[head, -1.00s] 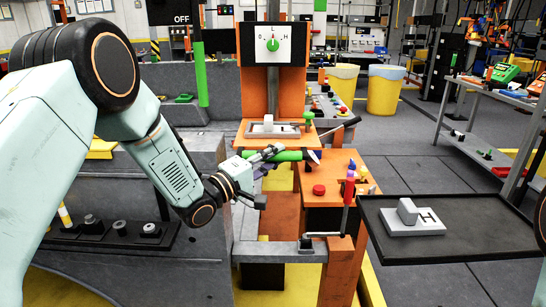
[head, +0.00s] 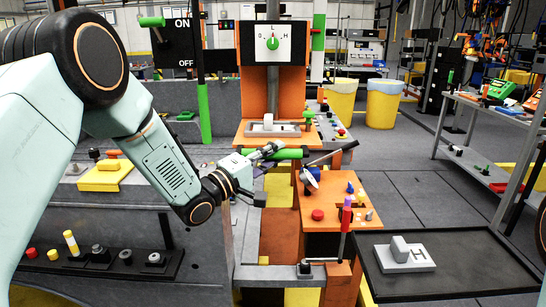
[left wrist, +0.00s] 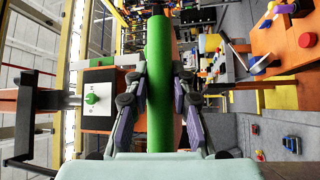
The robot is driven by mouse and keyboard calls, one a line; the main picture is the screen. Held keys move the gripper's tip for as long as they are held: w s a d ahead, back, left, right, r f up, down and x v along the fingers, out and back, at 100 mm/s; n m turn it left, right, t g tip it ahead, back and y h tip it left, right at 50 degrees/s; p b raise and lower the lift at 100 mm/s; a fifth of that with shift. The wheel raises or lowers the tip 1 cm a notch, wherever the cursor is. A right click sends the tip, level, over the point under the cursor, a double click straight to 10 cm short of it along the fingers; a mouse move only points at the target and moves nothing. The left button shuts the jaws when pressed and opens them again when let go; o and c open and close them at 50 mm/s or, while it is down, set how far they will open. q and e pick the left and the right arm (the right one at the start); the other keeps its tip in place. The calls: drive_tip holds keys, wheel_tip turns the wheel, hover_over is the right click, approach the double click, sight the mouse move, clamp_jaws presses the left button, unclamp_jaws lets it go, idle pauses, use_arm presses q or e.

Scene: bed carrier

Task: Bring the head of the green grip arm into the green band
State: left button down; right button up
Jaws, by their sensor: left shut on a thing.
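The green grip (head: 286,154) is a roughly level green bar in front of the orange stand. My left gripper (head: 266,152) is shut on it. In the left wrist view the green grip (left wrist: 159,75) runs lengthwise between the two fingers of my left gripper (left wrist: 162,85). A grey rod with a dark end (head: 335,155) shows to the right of the grip; how they join is unclear. Green sections show on a post at left (head: 203,112) and on a pole at the back (head: 318,42); I cannot tell which is the band. My right gripper is out of view.
A dial panel (head: 246,43) with a green pointer tops the orange stand (head: 255,95). An orange bench (head: 335,208) with knobs stands right of my gripper. A black tray (head: 480,268) holds a grey block (head: 403,254). Grey floor is clear behind the tray.

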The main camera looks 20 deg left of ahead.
use_arm(q)
drive_tip(key=shift+f, duration=0.15)
drive_tip(key=c, duration=1.1)
unclamp_jaws()
drive_tip(key=shift+w+f, duration=0.1)
drive_tip(key=v, duration=1.2)
